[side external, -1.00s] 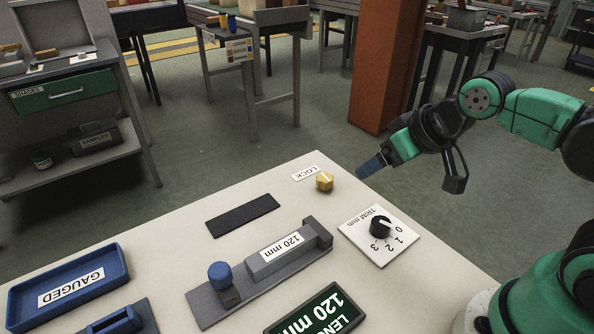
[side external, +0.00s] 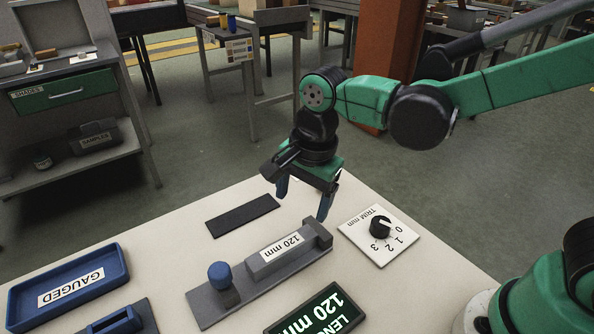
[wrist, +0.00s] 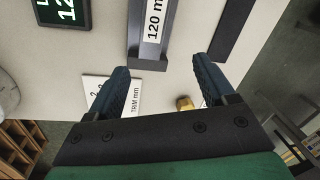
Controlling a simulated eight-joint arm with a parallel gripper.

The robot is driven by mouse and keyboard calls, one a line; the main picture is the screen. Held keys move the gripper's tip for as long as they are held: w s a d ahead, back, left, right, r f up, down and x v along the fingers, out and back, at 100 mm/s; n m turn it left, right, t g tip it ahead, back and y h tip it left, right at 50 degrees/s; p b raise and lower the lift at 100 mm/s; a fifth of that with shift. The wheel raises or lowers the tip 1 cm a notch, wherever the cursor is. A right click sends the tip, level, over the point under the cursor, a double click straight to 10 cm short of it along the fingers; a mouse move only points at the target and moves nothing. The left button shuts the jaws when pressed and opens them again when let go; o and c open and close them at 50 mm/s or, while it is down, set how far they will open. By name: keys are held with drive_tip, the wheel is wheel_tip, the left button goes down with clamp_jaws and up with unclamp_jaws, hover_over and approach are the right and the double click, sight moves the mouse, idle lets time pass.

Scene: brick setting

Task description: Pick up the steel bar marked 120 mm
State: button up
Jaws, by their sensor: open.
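The grey steel bar (side external: 283,254) carries a white "120 mm" label and lies in a grey fixture (side external: 208,303) with a blue knob at one end and an upright block at the other. My gripper (side external: 303,204) is open and empty, pointing down above the table, beyond the block end of the fixture. In the wrist view the bar (wrist: 153,42) shows at top centre, ahead of the two spread blue fingers (wrist: 160,85). No finger touches the bar; its far end is cut off by the frame there.
A "TRIM mm" dial (side external: 380,228) sits right of the fixture. A dark strip (side external: 242,214) lies behind it. A display (side external: 318,312) reading 120 mm stands in front. A blue "GAUGED" tray (side external: 110,284) is at left.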

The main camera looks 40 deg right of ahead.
sight(282, 246)
drive_tip(key=a+f+m, duration=0.1)
drive_tip(key=m, duration=0.1)
drive_tip(key=a+f+m+g, duration=0.1)
drive_tip(key=a+f, duration=0.1)
drive_tip(key=shift+a+m+h, duration=0.3)
drive_tip(key=shift+m, duration=0.1)
drive_tip(key=shift+f, duration=2.9)
clamp_jaws()
